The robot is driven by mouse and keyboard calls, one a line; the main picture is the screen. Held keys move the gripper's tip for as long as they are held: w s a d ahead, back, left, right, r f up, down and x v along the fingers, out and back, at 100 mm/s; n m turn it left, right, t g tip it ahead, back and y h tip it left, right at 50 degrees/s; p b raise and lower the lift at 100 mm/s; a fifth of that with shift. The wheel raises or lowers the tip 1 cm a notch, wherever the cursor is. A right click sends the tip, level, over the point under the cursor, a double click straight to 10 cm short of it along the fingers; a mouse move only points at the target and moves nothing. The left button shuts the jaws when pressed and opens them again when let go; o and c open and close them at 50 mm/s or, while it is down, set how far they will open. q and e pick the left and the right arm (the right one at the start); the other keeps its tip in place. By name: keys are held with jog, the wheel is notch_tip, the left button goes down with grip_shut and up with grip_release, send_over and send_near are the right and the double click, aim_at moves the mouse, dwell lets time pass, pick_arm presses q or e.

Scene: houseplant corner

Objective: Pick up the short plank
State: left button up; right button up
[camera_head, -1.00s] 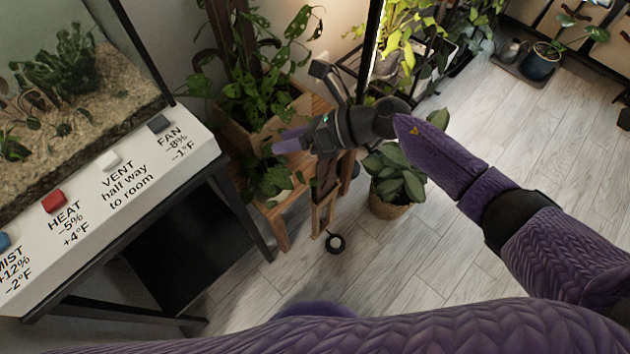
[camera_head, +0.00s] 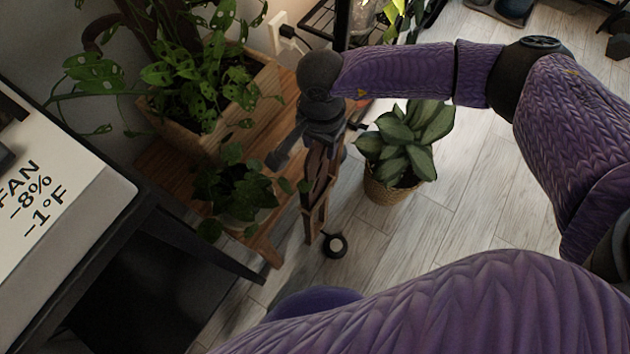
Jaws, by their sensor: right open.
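My right gripper (camera_head: 303,148) is dark grey and points downward at the end of my purple arm. It is open beside the right end of the wooden plant stand. Just below it stands a narrow upright brown wooden piece (camera_head: 316,190), partly hidden behind the gripper. This may be the short plank, but I cannot tell for sure, nor whether a finger touches it. Nothing is clearly held between the fingers. My left gripper is not in view.
The wooden stand (camera_head: 161,156) carries a planter (camera_head: 190,140) and a small potted plant (camera_head: 240,195). A basket plant (camera_head: 390,190) stands close on the right. A black ring-shaped object (camera_head: 334,245) lies below. A labelled white panel (camera_head: 60,215) is at left.

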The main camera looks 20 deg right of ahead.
jog(key=shift+f, duration=0.7)
jog(key=shift+r, duration=0.25)
jog(key=shift+c, duration=0.3)
grip_shut()
